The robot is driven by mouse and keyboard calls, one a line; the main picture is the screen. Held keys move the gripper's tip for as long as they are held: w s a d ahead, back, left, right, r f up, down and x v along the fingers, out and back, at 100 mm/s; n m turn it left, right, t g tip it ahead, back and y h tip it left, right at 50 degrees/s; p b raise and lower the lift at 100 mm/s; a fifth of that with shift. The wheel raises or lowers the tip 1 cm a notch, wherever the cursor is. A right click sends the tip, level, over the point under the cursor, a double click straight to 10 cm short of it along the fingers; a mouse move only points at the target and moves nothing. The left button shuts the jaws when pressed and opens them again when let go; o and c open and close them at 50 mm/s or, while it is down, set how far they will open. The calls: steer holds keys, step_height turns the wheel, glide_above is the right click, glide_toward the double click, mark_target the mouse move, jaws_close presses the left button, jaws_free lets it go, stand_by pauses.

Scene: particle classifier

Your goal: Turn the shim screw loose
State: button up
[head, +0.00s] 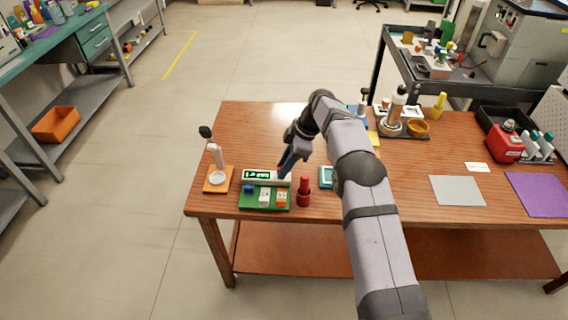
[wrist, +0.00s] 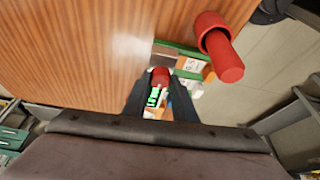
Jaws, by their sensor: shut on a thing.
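My gripper (head: 285,170) reaches down at the right end of a pale unit with a green-digit display (head: 262,176) on the wooden table. In the wrist view, my gripper's fingers (wrist: 160,90) are closed around a small red knob (wrist: 160,74), which looks like the shim screw. In the head view, my fingers hide this knob. The display digits also show between the fingers in the wrist view. How far the screw is turned cannot be told.
A red upright post-like object (head: 303,191) stands close right of my gripper. A green tray (head: 252,205) with small blocks lies in front of the display. An orange-based stand (head: 217,180) is to the left, a teal-edged device (head: 326,177) to the right.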

steer(key=shift+w+n+p, duration=0.1)
steer(key=shift+n+p, duration=0.2)
steer(key=shift+n, duration=0.2)
steer(key=o, duration=1)
steer(key=shift+o, duration=0.2)
steer(key=shift+r, duration=0.15)
steer(key=v, duration=0.7)
steer(key=shift+w+d+r, duration=0.1)
